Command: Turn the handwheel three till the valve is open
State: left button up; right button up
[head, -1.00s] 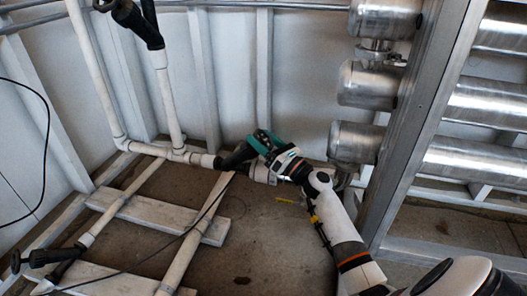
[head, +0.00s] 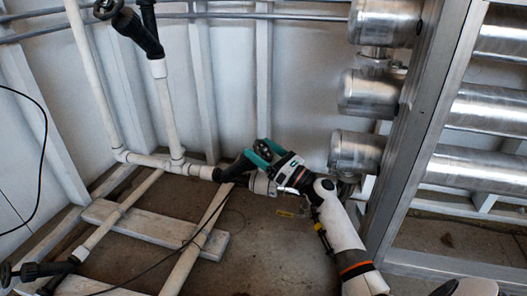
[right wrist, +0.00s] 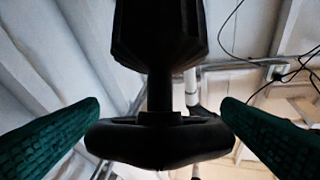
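A black valve (head: 236,168) sits on the white pipe near the middle of the head view, its dark handwheel (head: 263,150) at its upper right end. The handwheel also shows close up in the right wrist view (right wrist: 160,142), below its black stem and body. My right gripper (head: 264,151) is at this handwheel, its green fingers on either side of the rim. In the right wrist view the fingers (right wrist: 162,108) are wide apart, with the wheel between them; contact is not clear. No number on the wheel is readable. My left gripper is out of view.
Two other black valves with handwheels show at the upper left (head: 122,20) and lower left (head: 30,271). Steel cylinders (head: 358,151) and a metal frame post (head: 420,130) stand close to the right of my arm. A thin black cable crosses the floor pipes.

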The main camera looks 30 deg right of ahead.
jog(key=shift+r+p, duration=0.1)
jog(key=shift+p, duration=0.25)
jog(key=m+g+h+p, duration=0.1)
jog(key=m+h+p, duration=0.3)
jog(key=m+g+h+p, duration=0.1)
jog(key=m+h+p, duration=0.3)
jog(key=h+p, duration=0.1)
jog(key=m+h+p, duration=0.4)
jog(key=m+p, duration=0.1)
jog(key=shift+r+g+h, duration=0.3)
jog(key=shift+r+g, duration=0.1)
jog(key=f+p+v, duration=0.1)
jog(key=p+v, duration=0.1)
jog(key=v, duration=1)
jog(key=a+n+g+y+p, duration=0.5)
jog(key=a+n+p, duration=0.2)
jog(key=n+p, duration=1.35)
jog(key=s+d+r+n+g+p, duration=0.1)
jog(key=s+n+g+p, duration=0.9)
jog(key=s+n+p, duration=0.8)
jog(key=n+p, duration=0.1)
jog(key=p, duration=0.3)
jog(key=shift+s+d+h, duration=0.35)
jog(key=shift+d+h, duration=0.05)
